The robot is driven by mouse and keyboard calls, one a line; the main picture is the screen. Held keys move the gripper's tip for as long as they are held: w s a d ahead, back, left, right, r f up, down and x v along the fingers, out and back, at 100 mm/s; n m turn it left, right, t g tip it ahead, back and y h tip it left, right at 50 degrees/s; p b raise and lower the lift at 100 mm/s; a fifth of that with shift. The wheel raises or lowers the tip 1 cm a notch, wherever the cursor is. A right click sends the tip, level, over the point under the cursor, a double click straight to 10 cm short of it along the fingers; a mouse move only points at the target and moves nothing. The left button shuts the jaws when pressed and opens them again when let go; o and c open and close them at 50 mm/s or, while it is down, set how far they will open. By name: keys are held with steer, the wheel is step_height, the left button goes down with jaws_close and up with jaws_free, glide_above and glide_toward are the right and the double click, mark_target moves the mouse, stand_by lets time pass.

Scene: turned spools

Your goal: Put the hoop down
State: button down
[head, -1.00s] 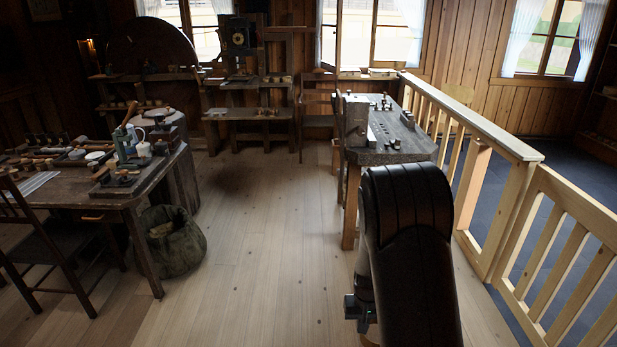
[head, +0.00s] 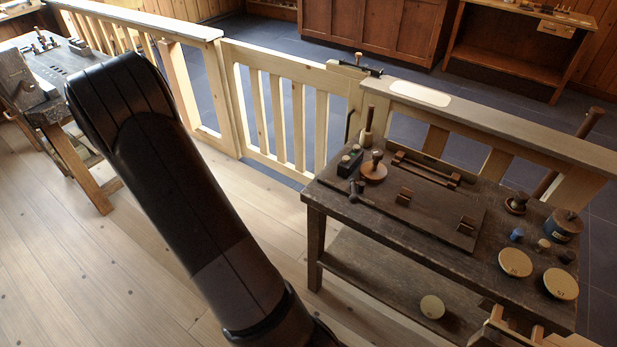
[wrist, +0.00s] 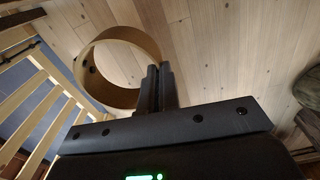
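The hoop, a tan wooden ring (wrist: 141,40), shows in the wrist view at upper left, with floorboards seen through and around it. My gripper (wrist: 157,72) is shut on the right side of its wall, the dark fingers close together there. The hoop is held up off the floor. In the head view my dark arm fills the left middle and hides the gripper and hoop.
A dark workbench (head: 345,197) with tools, round discs and a lower shelf stands at right. A pale railing with a gate (head: 290,115) runs behind it. Another bench (head: 50,112) is at far left. Open plank floor (head: 75,265) lies left of my arm.

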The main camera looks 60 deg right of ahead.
steer(key=s+d+r+m, duration=0.1)
steer(key=s+d+r, duration=0.15)
steer(key=d, duration=1.35)
steer(key=s+d+r+m, duration=0.1)
steer(key=s+d+r, duration=0.2)
steer(key=s+d, duration=0.6)
steer(key=s+d+r+m, duration=0.1)
steer(key=s+d+r, duration=0.3)
steer(key=s+d, duration=0.45)
steer(key=s+d+r+m, duration=0.1)
steer(key=s+d+r, duration=0.2)
steer(key=s+d, duration=0.6)
steer(key=s+d+m, duration=0.1)
steer(key=s+d, duration=0.4)
steer(key=s, duration=0.8)
steer(key=s+d+m, duration=0.1)
steer(key=s+d, duration=0.3)
steer(key=s, duration=0.9)
steer(key=s+a+f+m, duration=0.1)
steer(key=s+a, duration=0.3)
steer(key=s, duration=1.1)
steer(key=s+a+m, duration=0.1)
steer(key=s+a, duration=0.2)
steer(key=s, duration=1.2)
glide_above(495, 236)
steer(key=shift+s+f, duration=0.1)
steer(key=shift+f, duration=5.4)
